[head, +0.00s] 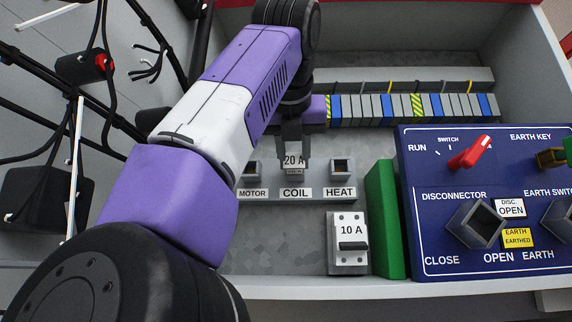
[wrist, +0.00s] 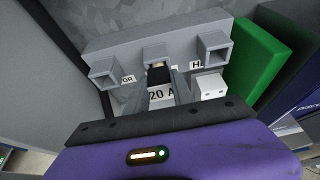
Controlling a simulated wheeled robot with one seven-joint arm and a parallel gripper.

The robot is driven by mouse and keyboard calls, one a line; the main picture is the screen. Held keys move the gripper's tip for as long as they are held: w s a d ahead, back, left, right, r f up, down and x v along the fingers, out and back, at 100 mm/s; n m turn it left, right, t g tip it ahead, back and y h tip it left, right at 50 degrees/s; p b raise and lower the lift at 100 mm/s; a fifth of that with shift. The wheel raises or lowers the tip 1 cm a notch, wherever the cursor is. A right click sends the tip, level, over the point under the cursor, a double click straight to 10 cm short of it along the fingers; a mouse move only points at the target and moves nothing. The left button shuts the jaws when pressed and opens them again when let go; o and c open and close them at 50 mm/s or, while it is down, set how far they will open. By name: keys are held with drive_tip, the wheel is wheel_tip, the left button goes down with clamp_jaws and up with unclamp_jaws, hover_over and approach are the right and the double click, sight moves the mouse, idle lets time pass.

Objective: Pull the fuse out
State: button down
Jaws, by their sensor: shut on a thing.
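The fuse is marked 20 A (head: 294,161) and sits in line with the middle socket, above the COIL label (head: 295,194). My gripper (head: 293,147) is shut on it from above. In the wrist view, both fingers flank the fuse's white 20 A face (wrist: 160,95). Its dark body and a gold-coloured end show at the mouth of the middle socket (wrist: 154,49). Part of that socket's opening is visible, so the fuse looks at least partly out. I cannot tell whether its tip is still inside.
The MOTOR socket (head: 250,170) and HEAT socket (head: 342,168) stand empty on either side. A 10 A breaker (head: 348,243), a green block (head: 384,220) and a blue control panel (head: 485,200) lie to the right. A terminal row (head: 410,106) runs behind.

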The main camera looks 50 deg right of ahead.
drive_tip(key=shift+s+a, duration=0.1)
drive_tip(key=shift+s+a+b, duration=0.35)
drive_tip(key=shift+s+a, duration=0.55)
drive_tip(key=shift+a, duration=0.25)
drive_tip(key=shift+s+a+b, duration=0.3)
drive_tip(key=shift+s+a, duration=0.55)
drive_tip(key=shift+a, duration=0.25)
drive_tip(key=s+a, duration=0.4)
drive_tip(key=shift+a+b, duration=0.4)
drive_tip(key=shift+r, duration=0.15)
